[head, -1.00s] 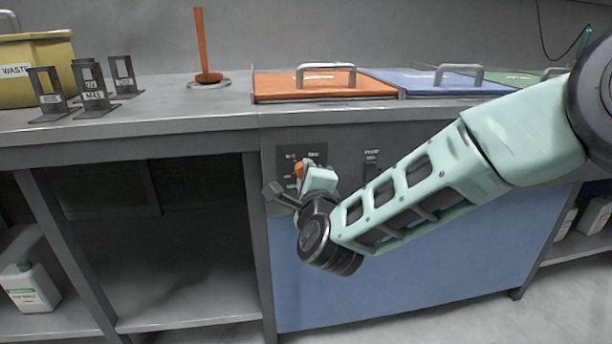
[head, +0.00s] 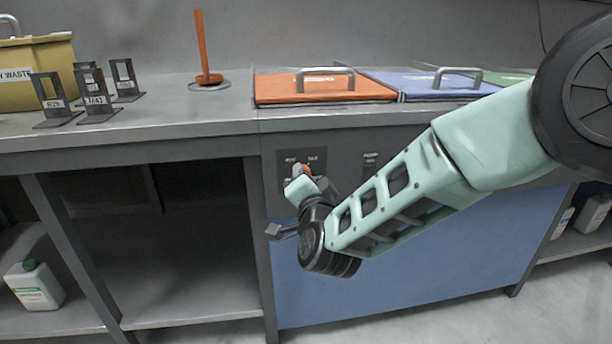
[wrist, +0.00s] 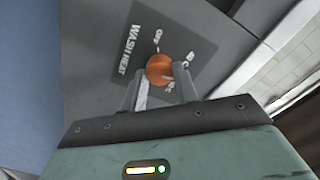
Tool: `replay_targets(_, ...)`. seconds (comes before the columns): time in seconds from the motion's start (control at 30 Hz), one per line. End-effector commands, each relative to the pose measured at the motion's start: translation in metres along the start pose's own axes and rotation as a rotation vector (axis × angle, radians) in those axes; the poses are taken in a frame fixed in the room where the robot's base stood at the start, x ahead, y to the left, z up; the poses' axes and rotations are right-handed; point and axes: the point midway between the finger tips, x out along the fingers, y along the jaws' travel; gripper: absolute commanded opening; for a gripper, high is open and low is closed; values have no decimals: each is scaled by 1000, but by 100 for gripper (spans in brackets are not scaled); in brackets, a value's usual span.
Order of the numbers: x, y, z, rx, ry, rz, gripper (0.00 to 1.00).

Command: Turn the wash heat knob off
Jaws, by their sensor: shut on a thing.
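The wash heat knob (wrist: 160,67) is round and orange, on a dark panel (wrist: 135,50) lettered WASH HEAT. In the wrist view OFF is printed just above the knob, with other small marks to its right and below. Which mark the knob points at I cannot tell. My gripper (wrist: 162,84) is shut on the knob, one finger on each side. In the head view my gripper (head: 297,186) is at the panel on the counter front, and the knob (head: 304,170) shows only partly behind it.
A second dark panel (head: 371,162) is to the right on the same front. Above are an orange lid (head: 320,92) and a blue lid (head: 415,82) with handles. Black label stands (head: 92,100) and a yellow waste bin (head: 40,82) stand left. The blue front panel (head: 420,265) lies below my arm.

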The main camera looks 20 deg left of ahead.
Motion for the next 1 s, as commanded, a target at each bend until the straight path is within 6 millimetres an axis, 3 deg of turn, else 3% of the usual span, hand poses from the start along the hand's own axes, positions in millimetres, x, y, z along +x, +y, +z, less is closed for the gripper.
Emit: replay_targets(1.0,-1,-2,2,-968,-5,-1,7)
